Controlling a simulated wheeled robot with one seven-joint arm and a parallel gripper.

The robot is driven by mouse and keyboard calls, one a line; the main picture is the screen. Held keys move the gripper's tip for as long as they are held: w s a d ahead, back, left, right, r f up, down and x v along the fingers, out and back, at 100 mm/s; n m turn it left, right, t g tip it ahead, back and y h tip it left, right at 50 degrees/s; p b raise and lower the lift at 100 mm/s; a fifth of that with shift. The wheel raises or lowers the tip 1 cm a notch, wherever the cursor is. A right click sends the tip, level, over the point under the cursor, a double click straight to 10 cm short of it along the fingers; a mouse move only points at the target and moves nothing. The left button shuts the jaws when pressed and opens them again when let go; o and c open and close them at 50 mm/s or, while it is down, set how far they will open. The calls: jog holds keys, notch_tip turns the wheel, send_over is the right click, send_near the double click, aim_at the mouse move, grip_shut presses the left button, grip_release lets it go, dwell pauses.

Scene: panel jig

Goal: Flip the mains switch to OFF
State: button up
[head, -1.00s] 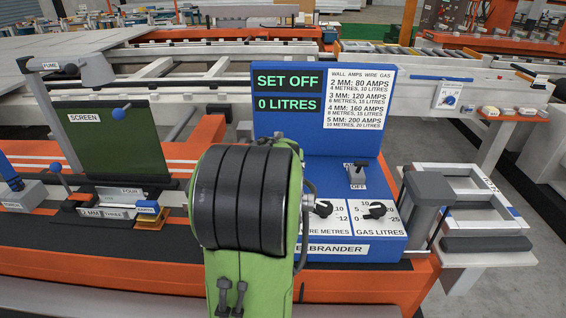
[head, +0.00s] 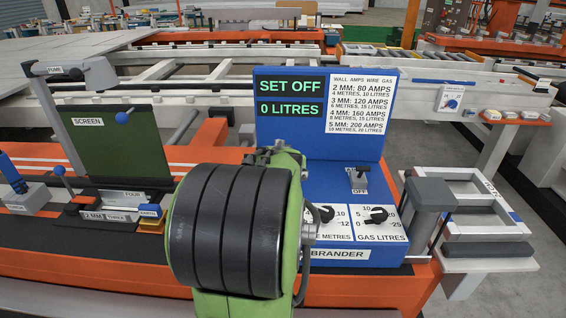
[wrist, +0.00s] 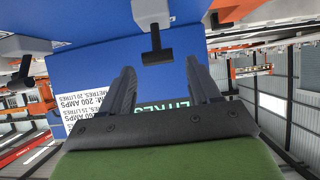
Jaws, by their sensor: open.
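The mains switch (head: 358,181) is a small grey block with a dark lever on the blue panel (head: 340,150), above an OFF label. Whether its lever is up or down is too small to tell. In the wrist view the switch's dark T-shaped lever (wrist: 156,48) stands out from its grey base, ahead of my fingers and apart from them. My gripper (wrist: 160,68) is open and empty, its two dark fingers pointing at the blue panel. In the head view my green and black arm hides the fingers. The panel display (head: 290,98) reads SET OFF and 0 LITRES.
Two black knobs, the wire knob (head: 325,214) and the gas knob (head: 377,215), sit below the switch. A grey tray (head: 487,222) stands at the right.

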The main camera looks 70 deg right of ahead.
jog(key=p+v, duration=0.2)
jog(key=v, duration=0.9)
jog(key=shift+a, duration=0.4)
jog(key=shift+r, duration=0.1)
